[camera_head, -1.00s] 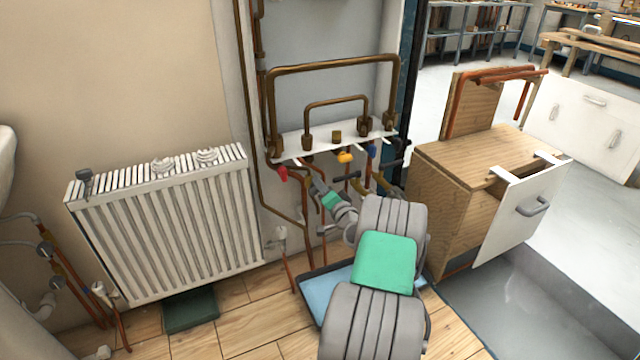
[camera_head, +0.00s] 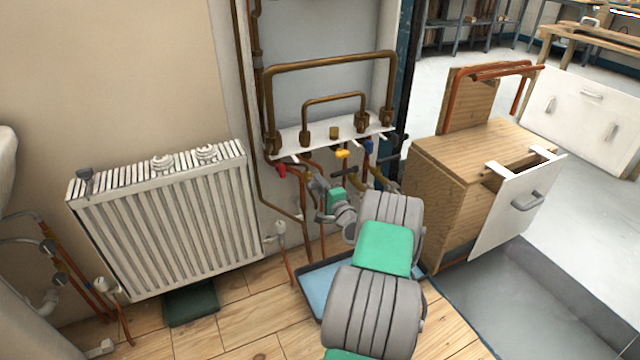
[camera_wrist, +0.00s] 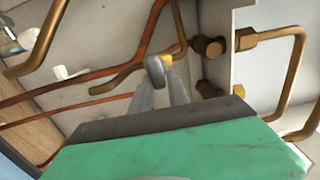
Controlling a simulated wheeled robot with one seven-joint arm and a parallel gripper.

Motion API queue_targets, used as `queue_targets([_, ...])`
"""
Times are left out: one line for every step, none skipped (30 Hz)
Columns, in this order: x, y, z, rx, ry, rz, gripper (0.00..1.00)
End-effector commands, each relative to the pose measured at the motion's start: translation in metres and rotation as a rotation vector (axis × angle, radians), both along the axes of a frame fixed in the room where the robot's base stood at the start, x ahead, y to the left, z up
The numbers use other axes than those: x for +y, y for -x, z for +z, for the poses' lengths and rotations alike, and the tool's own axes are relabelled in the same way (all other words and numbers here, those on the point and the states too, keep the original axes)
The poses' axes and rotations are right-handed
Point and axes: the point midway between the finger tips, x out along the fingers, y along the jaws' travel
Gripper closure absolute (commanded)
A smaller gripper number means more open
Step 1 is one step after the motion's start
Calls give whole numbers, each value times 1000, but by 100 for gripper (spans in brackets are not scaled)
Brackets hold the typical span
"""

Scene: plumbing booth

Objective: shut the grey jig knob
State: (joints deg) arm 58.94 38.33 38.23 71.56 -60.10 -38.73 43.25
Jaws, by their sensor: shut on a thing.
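The grey jig knob (camera_wrist: 157,70) shows in the wrist view, a small rounded grey piece on a brass fitting beside a copper pipe. My gripper (camera_wrist: 163,84) has its two grey fingers close together with the knob between their tips, shut on it. In the head view my gripper (camera_head: 316,180) reaches in below the white pipe board (camera_head: 320,136), between the red handle and the yellow handle. There the knob cannot be made out behind the fingers and wrist. How far it is turned is not clear.
A red handle (camera_head: 280,170), a yellow handle (camera_head: 343,153) and a blue handle (camera_head: 369,146) hang under the board close to my gripper. Copper pipes run around it. A white radiator (camera_head: 165,225) stands left, a wooden cabinet (camera_head: 435,200) right, a blue tray (camera_head: 312,285) below.

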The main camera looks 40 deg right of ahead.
Motion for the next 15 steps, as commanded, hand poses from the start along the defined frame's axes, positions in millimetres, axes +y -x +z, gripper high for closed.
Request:
queue_targets([2,0,-3,3,-8,3,100])
queue_targets([2,0,-3,3,-9,3,100])
queue_targets([2,0,-3,1,-10,3,100])
queue_targets([2,0,-3,1,-10,3,100])
queue_targets([2,0,-3,1,-10,3,100])
queue_targets([2,0,-3,1,-10,3,100])
queue_targets([2,0,-3,2,-9,3,100])
queue_targets([2,0,-3,2,-9,3,100])
queue_targets([2,0,-3,2,-9,3,100])
queue_targets([2,0,-3,2,-9,4,100])
queue_targets([2,0,-3,2,-9,4,100])
queue_targets([2,0,-3,2,-9,4,78])
queue_targets([2,0,-3,2,-9,3,75])
queue_targets([2,0,-3,2,-8,3,73])
queue_targets([2,0,-2,2,-8,3,70])
